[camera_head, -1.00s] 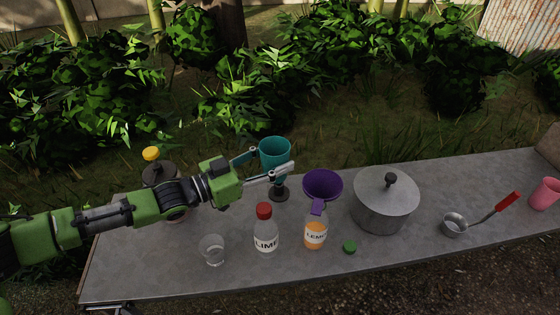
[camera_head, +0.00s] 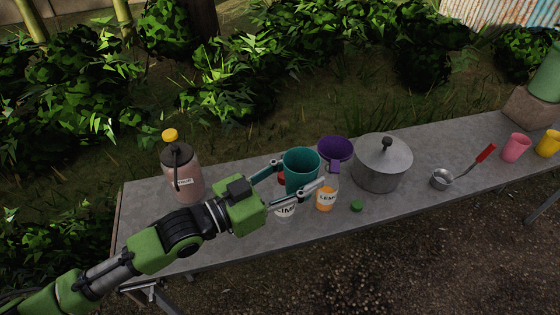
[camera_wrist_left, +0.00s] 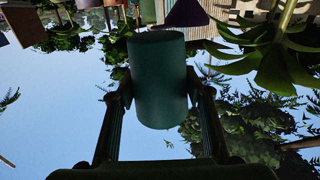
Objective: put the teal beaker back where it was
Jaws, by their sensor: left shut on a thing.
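The teal beaker (camera_head: 301,168) is held upright between the fingers of my left gripper (camera_head: 294,178), which is shut on it. The left wrist view shows the beaker (camera_wrist_left: 158,85) between both fingers (camera_wrist_left: 160,100). Its height above the counter (camera_head: 240,253) is hard to tell. My right gripper is not in view.
A purple funnel (camera_head: 335,150) stands by the lemon bottle. A lidded pot (camera_head: 381,170), green cap (camera_head: 356,206), red-handled ladle (camera_head: 442,180), pink cup (camera_head: 516,148) and yellow cup (camera_head: 549,144) stand to the right. A yellow-capped jar (camera_head: 187,178) stands at the left.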

